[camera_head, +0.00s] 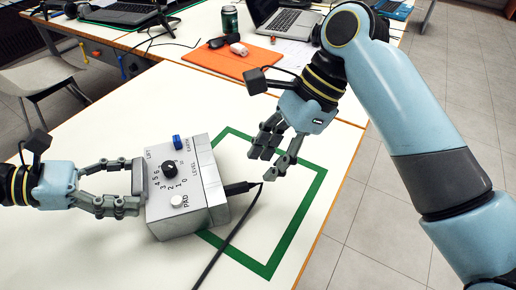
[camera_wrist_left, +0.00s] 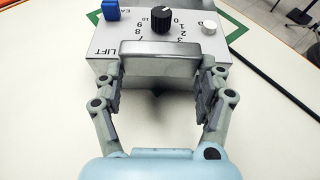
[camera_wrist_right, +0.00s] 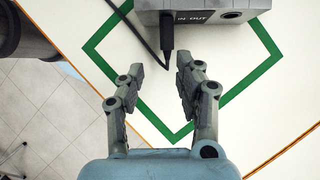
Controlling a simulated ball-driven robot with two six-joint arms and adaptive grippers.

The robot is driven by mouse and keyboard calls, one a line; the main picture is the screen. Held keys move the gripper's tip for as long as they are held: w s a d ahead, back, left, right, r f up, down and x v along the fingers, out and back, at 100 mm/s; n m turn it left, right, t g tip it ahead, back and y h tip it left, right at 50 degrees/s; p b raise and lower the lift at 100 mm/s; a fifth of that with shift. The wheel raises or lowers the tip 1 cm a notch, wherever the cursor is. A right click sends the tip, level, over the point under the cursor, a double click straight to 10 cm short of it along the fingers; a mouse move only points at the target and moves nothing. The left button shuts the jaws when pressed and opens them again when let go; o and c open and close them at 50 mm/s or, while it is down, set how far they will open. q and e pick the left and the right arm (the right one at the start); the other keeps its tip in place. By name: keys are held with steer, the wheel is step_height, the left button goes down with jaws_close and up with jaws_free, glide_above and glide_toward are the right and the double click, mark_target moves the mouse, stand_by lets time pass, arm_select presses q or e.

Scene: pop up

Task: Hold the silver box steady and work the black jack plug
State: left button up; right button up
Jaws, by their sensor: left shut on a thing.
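The silver box (camera_head: 187,195) sits on the white table, with a black knob, a blue switch and a white button on top. My left gripper (camera_head: 128,190) is shut on the grey handle at the box's left side; the handle (camera_wrist_left: 160,60) shows between its fingers in the left wrist view. The black jack plug (camera_head: 238,188) is in a socket on the box's right side, its cable bending away toward the front. In the right wrist view the plug (camera_wrist_right: 167,40) sits by the "IN" label. My right gripper (camera_head: 273,155) is open and empty, a little away from the plug.
A green tape square (camera_head: 305,200) marks the table under and beside the box. An empty socket (camera_wrist_right: 231,15) is near the "OUT" label. An orange mat (camera_head: 215,60), a can (camera_head: 229,18) and a laptop (camera_head: 283,18) are at the back.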

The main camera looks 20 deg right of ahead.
mark_target(244, 184)
steer(key=x, duration=0.4)
steer(key=w+a+x, duration=0.1)
steer(key=x, duration=0.2)
steer(key=shift+r, duration=0.25)
steer(key=shift+w+a+f, duration=0.1)
steer(key=shift+a+f, duration=0.1)
steer(key=shift+f, duration=0.1)
steer(key=shift+c, duration=0.4)
jaws_close()
steer(key=shift+d, duration=0.4)
steer(key=shift+s+d, duration=0.15)
steer(key=shift+d, duration=1.4)
steer(key=shift+s+d, duration=0.1)
steer(key=shift+d, duration=1.45)
